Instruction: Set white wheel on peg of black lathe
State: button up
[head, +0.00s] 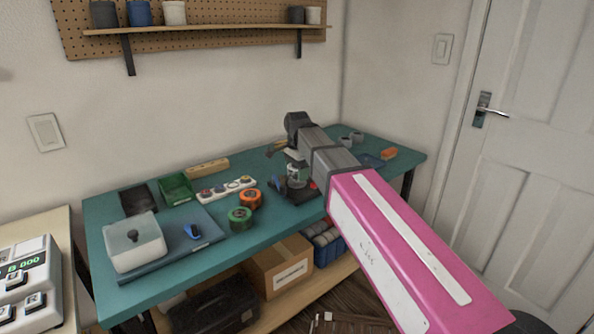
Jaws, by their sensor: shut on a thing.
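My gripper (291,168) hangs from the end of my arm over the teal workbench, near its middle right. It is shut on a small pale thing (294,171), which looks like the white wheel; fingers and wheel are too small and partly covered to tell its tilt. The black lathe (303,193) is a low dark thing on the bench directly below my gripper, with a red spot at its right side. My arm covers part of it. Its peg cannot be made out, nor whether the wheel touches it.
On the teal bench (180,278) stand a white lidded box (135,243), a green bin (175,189), a socket strip (226,189), and orange (251,199) and green (240,218) tape rolls left of the lathe. Grey cups (350,139) stand behind my arm. A cardboard box (280,266) is below.

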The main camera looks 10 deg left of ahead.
jog(key=shift+f, duration=1)
dwell(1.6)
jog(key=o, duration=1.1)
jog(key=shift+c, duration=0.2)
jog(key=shift+r, duration=3.45)
